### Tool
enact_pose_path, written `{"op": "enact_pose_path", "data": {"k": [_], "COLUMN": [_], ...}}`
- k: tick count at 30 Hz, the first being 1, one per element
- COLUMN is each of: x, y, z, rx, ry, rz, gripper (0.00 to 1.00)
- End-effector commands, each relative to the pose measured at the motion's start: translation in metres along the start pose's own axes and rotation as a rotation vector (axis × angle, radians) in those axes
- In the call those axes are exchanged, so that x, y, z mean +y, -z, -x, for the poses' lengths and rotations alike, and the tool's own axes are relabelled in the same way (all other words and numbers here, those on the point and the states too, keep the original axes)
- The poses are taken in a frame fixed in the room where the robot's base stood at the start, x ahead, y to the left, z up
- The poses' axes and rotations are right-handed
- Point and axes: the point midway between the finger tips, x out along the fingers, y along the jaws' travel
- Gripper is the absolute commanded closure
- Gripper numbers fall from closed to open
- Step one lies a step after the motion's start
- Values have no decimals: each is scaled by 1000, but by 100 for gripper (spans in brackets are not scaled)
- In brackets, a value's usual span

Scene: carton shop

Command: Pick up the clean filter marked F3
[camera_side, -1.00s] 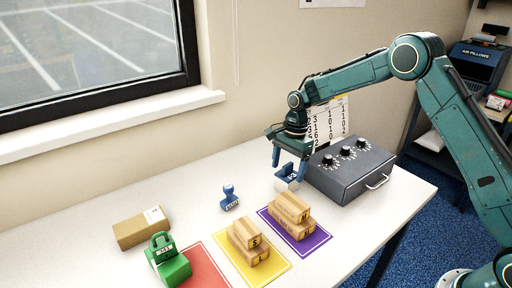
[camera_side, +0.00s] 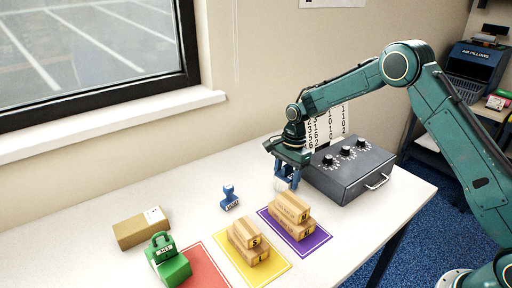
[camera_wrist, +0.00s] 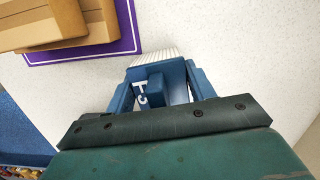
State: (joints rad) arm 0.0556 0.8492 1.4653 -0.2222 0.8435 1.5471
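The filter marked F3 (camera_wrist: 155,64) has a blue frame with a raised block and white pleats. It stands on the white table at the left end of the grey box; its white lower part (camera_side: 280,185) shows in the side view. My gripper (camera_side: 287,184) is down over it with one blue finger on each side. In the wrist view, my gripper (camera_wrist: 159,80) has the frame between its fingers, with gaps beside the raised block. I cannot tell whether the fingertips press on the frame. The mark F3 is partly covered by my gripper body.
The grey box with knobs (camera_side: 348,171) stands close to the right. Cartons lie on the purple mat (camera_side: 309,245) and yellow mat (camera_side: 262,276) in front. A blue stamp (camera_side: 230,198) stands at left. Farther left are a brown carton (camera_side: 141,230) and a green weight (camera_side: 172,265).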

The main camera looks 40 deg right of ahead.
Motion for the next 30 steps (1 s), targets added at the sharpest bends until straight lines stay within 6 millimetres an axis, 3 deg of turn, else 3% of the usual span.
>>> {"op": "enact_pose_path", "data": {"k": [1,3,4,17,23,30], "x": [0,0,0,0,-1,-1], "y": [0,0,0,-1,-3,-9], "z": [0,0,0,6,24,66], "rx": [0,0,0,0,1,1], "ry": [0,0,0,1,3,6], "rz": [0,0,0,0,1,1], "gripper": [56,70,71,72,72,72]}}
